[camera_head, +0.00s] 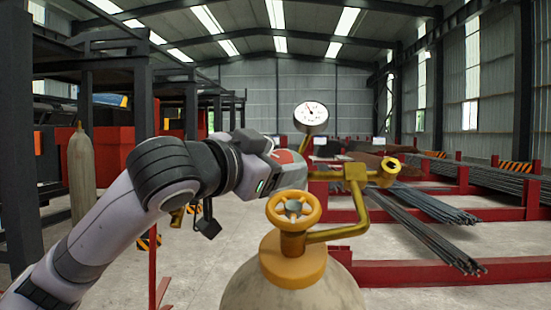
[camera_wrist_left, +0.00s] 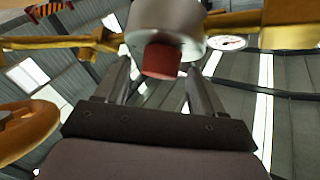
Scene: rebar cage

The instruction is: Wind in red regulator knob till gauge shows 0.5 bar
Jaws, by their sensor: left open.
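The red regulator knob (camera_wrist_left: 162,61) shows in the left wrist view, on the end of a pale grey round body (camera_wrist_left: 165,22). My left gripper (camera_wrist_left: 158,76) is open, with one finger on each side of the knob and some space around it. In the head view my left gripper is beside the brass pipework, its fingers hard to make out. The round white gauge (camera_head: 311,113) stands above the pipework; its needle points up and left, and the figures are too small to read. The gauge also shows in the wrist view (camera_wrist_left: 229,43). My right gripper is not in view.
A gas cylinder (camera_head: 291,292) stands in front, with a yellow valve handwheel (camera_head: 293,209) and a brass pipe (camera_head: 355,195) at its top. Another cylinder (camera_head: 81,175) stands at the left. Rebar bundles (camera_head: 425,215) lie on red racks (camera_head: 430,272) at the right.

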